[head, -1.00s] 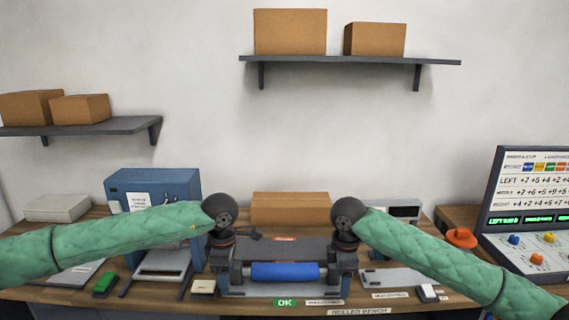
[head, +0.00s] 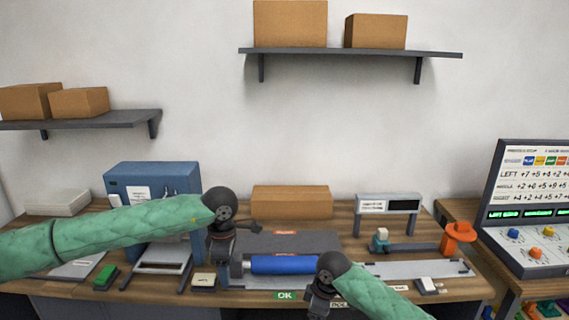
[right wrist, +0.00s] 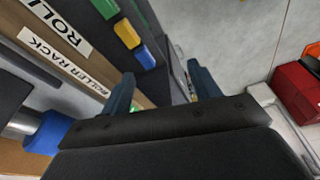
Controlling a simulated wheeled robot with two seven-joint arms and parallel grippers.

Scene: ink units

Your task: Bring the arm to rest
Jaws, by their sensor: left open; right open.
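My left gripper (head: 225,250) hangs beside the left end of the blue roller (head: 285,264) on the bench. Its fingers are partly hidden behind its dark wrist, and nothing shows held in it. My right gripper (head: 320,295) is low at the front edge of the bench, in front of the roller's right end. In the right wrist view its two fingers (right wrist: 163,85) stand apart with nothing between them. The roller's blue end also shows at the lower left there (right wrist: 45,135). Both arms have green padded sleeves.
The wooden bench (head: 340,215) carries a blue machine (head: 155,190), a cardboard box (head: 290,202), a grey display unit (head: 388,203) and an orange knob-like part (head: 458,235). A control panel (head: 530,215) stands at the right. Coloured pieces and a red bin (right wrist: 300,90) show below the right gripper.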

